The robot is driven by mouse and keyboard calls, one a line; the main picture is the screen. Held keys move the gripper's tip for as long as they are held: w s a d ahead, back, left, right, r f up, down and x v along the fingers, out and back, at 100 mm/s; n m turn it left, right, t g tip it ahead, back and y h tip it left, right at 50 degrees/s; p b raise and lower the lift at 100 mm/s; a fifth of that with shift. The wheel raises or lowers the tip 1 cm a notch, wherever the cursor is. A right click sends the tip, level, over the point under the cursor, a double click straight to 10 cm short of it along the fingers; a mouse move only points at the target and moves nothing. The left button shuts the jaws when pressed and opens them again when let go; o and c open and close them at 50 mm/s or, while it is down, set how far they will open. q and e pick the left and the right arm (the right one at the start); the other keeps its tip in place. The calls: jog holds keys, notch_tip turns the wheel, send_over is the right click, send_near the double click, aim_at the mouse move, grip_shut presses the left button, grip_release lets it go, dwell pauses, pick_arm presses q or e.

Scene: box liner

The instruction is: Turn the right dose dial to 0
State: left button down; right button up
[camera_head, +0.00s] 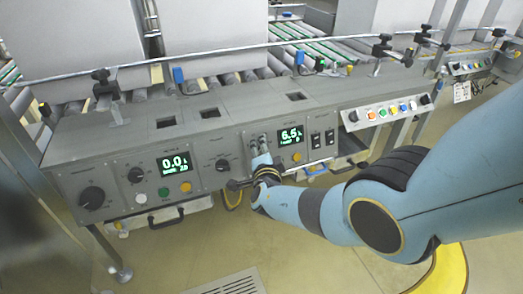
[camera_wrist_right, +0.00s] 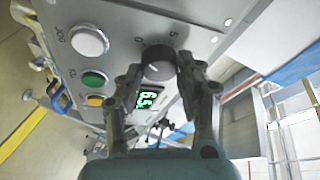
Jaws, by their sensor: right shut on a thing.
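The right dose dial is a dark round knob (camera_wrist_right: 158,64) on the grey panel in the right wrist view. My right gripper (camera_wrist_right: 157,82) has its two fingers on either side of the knob and is shut on it. In the head view my right gripper (camera_head: 261,150) reaches the panel just left of the right display (camera_head: 291,134) and mostly hides the dial. That display reads 6.5 in green; it also shows in the right wrist view (camera_wrist_right: 149,98). The dial's pointer cannot be made out. My left gripper is not in view.
The left display (camera_head: 173,163) reads 0.0, with a smaller knob (camera_head: 136,175) beside it and a large knob (camera_head: 92,198) further left. Another dark knob (camera_head: 222,165) sits left of my gripper. A white button (camera_wrist_right: 88,40) and a green button (camera_wrist_right: 94,79) are near the dial.

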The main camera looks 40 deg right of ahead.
jog(key=shift+w+d+r, duration=0.2)
jog(key=shift+w+r, duration=0.1)
jog(key=shift+r, duration=0.1)
jog(key=o, duration=1.2)
jog(key=shift+s+a+f, duration=0.1)
jog(key=shift+c, duration=0.2)
jog(key=shift+f, duration=0.15)
jog(key=shift+s+a, duration=0.1)
jog(key=v, duration=1.2)
